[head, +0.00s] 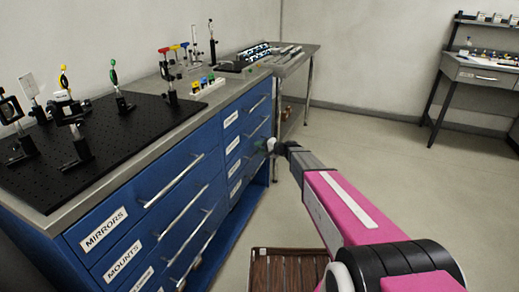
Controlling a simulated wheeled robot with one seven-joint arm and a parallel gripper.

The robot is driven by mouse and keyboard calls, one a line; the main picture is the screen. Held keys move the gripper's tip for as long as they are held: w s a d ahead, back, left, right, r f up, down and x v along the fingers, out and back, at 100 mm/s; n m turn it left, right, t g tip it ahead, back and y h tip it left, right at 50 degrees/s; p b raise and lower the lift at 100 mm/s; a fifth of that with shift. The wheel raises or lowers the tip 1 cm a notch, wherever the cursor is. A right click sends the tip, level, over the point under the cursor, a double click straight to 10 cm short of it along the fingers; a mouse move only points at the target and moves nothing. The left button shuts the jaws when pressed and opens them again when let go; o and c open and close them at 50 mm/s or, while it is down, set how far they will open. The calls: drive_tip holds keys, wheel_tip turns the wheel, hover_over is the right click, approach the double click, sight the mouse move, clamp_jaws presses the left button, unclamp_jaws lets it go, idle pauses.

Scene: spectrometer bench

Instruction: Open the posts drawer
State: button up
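The blue drawer cabinet (110,245) stands along the left under a steel bench top. Its near column has labels MIRRORS (104,229) and MOUNTS (123,260), with a third label (142,280) cut off at the bottom edge. The far column has several drawers with small white labels (231,119) that I cannot read, so I cannot tell which drawer is the posts one. All visible drawer fronts look flush. My gripper (270,146) is at the far column, close to the drawer fronts at its right side. Its fingers are too small to make out, and contact with a handle is unclear.
A black breadboard (100,150) with optics on posts lies on the bench top. A steel side table (290,57) stands beyond the cabinet. A desk (480,75) stands at right. The floor between is clear.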

clamp_jaws()
drive_tip(key=f+v, duration=0.2)
drive_tip(key=v, duration=1.1)
drive_tip(key=d+f+v, duration=0.1)
drive_tip(key=f+v, duration=0.2)
drive_tip(key=v, duration=1.1)
drive_tip(key=f+v, duration=0.3)
drive_tip(key=v, duration=1.1)
drive_tip(key=shift+s+d, duration=0.25)
unclamp_jaws()
drive_tip(key=v, duration=1)
drive_tip(key=shift+d, duration=0.4)
drive_tip(key=shift+s+d, duration=0.1)
drive_tip(key=shift+s, duration=0.05)
